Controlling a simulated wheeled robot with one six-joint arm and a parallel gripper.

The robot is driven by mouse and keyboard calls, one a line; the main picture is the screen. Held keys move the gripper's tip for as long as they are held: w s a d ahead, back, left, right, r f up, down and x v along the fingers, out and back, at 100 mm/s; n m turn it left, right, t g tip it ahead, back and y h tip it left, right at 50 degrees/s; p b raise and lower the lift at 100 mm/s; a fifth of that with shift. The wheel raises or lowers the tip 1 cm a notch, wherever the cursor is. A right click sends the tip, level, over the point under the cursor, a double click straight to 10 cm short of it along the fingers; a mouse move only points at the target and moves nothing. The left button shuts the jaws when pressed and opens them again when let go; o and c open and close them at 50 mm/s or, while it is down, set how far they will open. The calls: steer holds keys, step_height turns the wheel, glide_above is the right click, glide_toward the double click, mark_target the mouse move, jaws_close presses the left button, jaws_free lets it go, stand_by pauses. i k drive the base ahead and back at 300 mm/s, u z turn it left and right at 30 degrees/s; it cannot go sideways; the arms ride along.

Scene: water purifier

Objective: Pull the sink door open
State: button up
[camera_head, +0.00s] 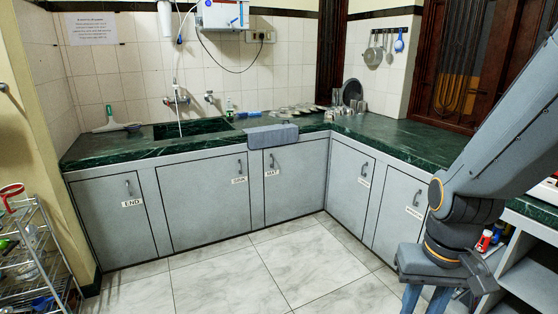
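The sink door (205,208) is a wide light grey cabinet panel below the counter, left of centre. It is shut, flush with the neighbouring fronts. Its small upright dark handle (240,165) is near the upper right corner, above a white label (239,180) that seems to read SINK. My gripper (424,301) is at the lower right, pointing down. Its two fingers are apart with nothing seen between them, though the tips run to the picture's bottom edge. It is well to the right of the sink door and does not touch it.
The tiled floor (290,265) before the cabinets is clear. A door labelled END (115,222) is to the left, another labelled door (292,180) to the right. A green counter (130,146) with a grey cloth (272,136) is above. A wire rack (40,262) stands at left.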

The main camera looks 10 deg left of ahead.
mark_target(206, 201)
steer(key=u, duration=0.15)
steer(key=i, duration=1.9)
steer(key=u, duration=0.8)
steer(key=i, duration=0.55)
steer(key=u, duration=0.25)
